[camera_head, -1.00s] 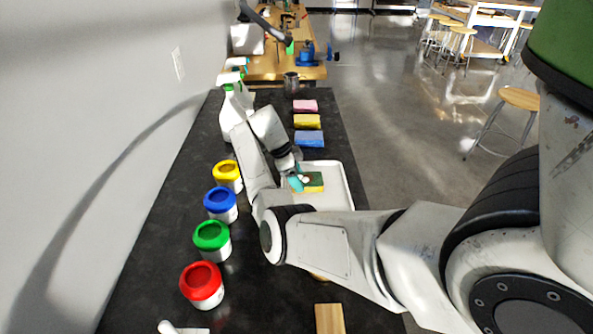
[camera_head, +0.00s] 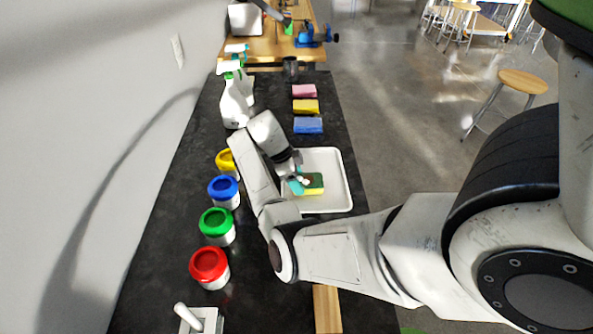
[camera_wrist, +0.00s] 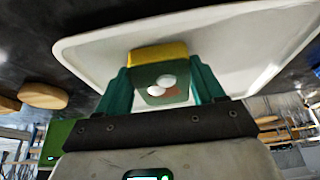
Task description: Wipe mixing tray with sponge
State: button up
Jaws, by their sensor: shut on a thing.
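The white mixing tray (camera_head: 335,162) lies on the black counter, right of my arm. The yellow and green sponge (camera_head: 314,184) is between the teal fingers of my gripper (camera_head: 297,183), over the tray. In the wrist view, my gripper (camera_wrist: 160,97) is shut on the sponge (camera_wrist: 158,55), with a finger on each side. The tray (camera_wrist: 240,40) spreads behind it, its floor mostly bare and white. Two whitish round spots and a brownish patch show on the sponge's green face. I cannot tell whether the sponge touches the tray floor. My arm hides part of the tray's left side.
Yellow, blue, green and red paint pots (camera_head: 217,224) line the counter's left side. White spray bottles (camera_head: 234,98) stand behind them. Pink, yellow and blue sponges (camera_head: 307,125) lie beyond the tray. A wooden block (camera_head: 327,308) lies nearer. A stool (camera_head: 522,82) stands at right.

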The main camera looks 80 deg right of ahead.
jog(key=shift+s+a+f, duration=0.1)
jog(key=shift+s+a, duration=0.15)
jog(key=shift+a, duration=0.35)
jog(key=shift+d, duration=0.1)
jog(key=shift+w+d+f+b, duration=0.15)
jog(key=shift+w+d+b, duration=0.1)
jog(key=shift+d+b, duration=0.25)
jog(key=d+b, duration=0.2)
jog(key=w+d+b, duration=0.1)
jog(key=d+b, duration=0.2)
jog(key=w+d+b, duration=0.1)
jog(key=d+b, duration=0.1)
jog(key=shift+w+d+b, duration=0.1)
jog(key=shift+d+b, duration=0.15)
jog(key=shift+b, duration=0.05)
jog(key=shift+r, duration=0.2)
notch_tip(320, 180, up, 7)
jog(key=p, duration=0.5)
dwell(0.7)
